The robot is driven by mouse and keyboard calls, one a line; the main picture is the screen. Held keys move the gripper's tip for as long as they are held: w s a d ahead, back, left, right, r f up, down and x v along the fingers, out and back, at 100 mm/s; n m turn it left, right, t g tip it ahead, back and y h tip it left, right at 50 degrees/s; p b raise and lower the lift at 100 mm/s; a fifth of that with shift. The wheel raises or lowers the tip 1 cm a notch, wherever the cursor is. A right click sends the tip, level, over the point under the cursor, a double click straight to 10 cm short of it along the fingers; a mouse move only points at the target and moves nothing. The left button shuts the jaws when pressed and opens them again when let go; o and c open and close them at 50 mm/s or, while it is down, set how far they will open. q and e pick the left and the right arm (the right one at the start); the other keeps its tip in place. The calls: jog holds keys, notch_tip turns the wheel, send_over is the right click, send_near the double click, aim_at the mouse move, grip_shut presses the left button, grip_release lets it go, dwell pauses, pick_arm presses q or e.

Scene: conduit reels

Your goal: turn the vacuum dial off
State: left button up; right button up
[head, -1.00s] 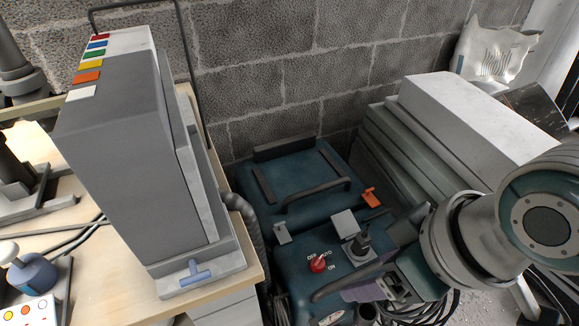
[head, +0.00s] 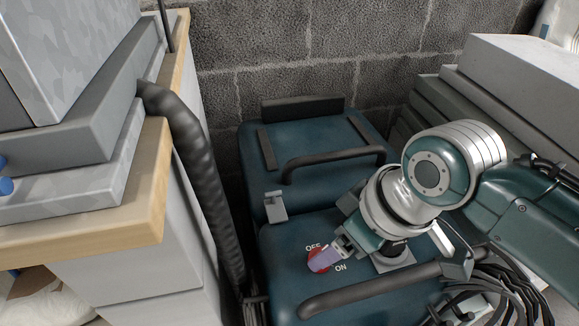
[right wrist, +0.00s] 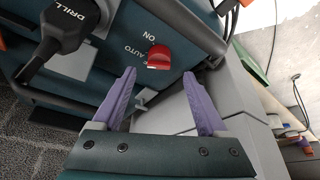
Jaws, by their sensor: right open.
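The vacuum (head: 290,295) is a dark teal box by the wall. Its red dial (head: 312,252) sits on top, beside the labels OFF and ON. In the head view the purple fingers of my right gripper (head: 325,259) cover part of the dial. In the right wrist view the dial (right wrist: 159,57) shows just beyond and between the open, empty fingertips (right wrist: 160,73), next to the labels ON and AUTO. I cannot tell which label the dial points to. My left gripper is out of view.
A black plug marked DRILL (right wrist: 66,32) sits close to the dial. A black handle bar (head: 375,287) crosses the vacuum's front. A ribbed hose (head: 205,185) runs down beside the wooden worktop (head: 150,200) at left. Stacked grey slabs (head: 525,85) stand at right.

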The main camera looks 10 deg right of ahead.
jog(key=b+x, duration=0.3)
jog(key=x, duration=0.2)
jog(key=shift+f, duration=0.3)
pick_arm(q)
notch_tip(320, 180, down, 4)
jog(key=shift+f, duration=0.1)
pick_arm(e)
jog(key=shift+w, duration=0.1)
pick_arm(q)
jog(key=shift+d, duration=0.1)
pick_arm(e)
jog(key=c, duration=0.3)
grip_shut()
